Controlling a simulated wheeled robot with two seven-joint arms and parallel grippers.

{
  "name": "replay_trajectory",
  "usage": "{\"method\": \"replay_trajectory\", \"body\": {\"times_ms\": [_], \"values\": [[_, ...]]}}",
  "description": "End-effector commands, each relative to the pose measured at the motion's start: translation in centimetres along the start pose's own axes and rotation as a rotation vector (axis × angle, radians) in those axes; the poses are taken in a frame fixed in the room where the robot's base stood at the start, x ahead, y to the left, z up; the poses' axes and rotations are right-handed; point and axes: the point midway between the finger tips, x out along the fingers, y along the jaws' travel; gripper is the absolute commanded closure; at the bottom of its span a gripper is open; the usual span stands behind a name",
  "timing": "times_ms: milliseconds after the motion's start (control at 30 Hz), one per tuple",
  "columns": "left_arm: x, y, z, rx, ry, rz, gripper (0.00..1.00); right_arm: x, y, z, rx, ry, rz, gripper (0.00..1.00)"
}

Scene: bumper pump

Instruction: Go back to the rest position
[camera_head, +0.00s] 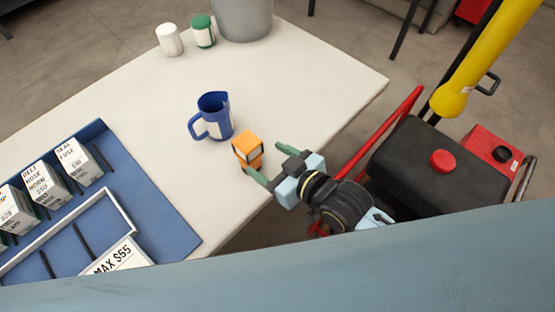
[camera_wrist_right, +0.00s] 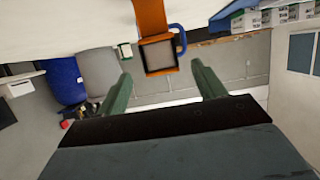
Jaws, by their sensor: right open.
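My right gripper (camera_head: 265,161) is at the table's right edge, with its two green fingers spread apart. An orange box (camera_head: 246,148) with a dark panel stands on the white table just beyond the fingertips. In the right wrist view the orange box (camera_wrist_right: 154,35) shows ahead, between the directions of the open fingers (camera_wrist_right: 161,72), with nothing held between them. Whether a fingertip touches the box I cannot tell. My left gripper is not in view.
A blue jug (camera_head: 216,115) stands behind the orange box. A blue tray (camera_head: 165,220) with several small boxes lies at the left. A white and a green canister and a grey bucket (camera_head: 243,15) are at the back. A red-framed machine with a black tank (camera_head: 425,165) stands right of the table.

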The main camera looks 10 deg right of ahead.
Motion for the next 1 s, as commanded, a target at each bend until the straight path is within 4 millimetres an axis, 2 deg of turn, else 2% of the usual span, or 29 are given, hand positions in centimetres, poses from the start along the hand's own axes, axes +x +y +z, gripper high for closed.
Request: {"method": "replay_trajectory", "body": {"times_ms": [33,200,833,1000], "values": [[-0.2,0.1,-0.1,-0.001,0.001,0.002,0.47,-0.8,0.0,0.0,-0.001,-0.002,0.001,0.31],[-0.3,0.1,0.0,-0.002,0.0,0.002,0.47,-2.1,0.0,0.1,0.0,-0.002,0.0,0.31],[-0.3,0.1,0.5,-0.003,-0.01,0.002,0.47,-2.3,0.1,0.1,0.002,-0.006,0.003,0.31],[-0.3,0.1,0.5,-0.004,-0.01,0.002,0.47,-3.5,1.3,1.2,0.032,-0.121,0.057,0.31]]}}
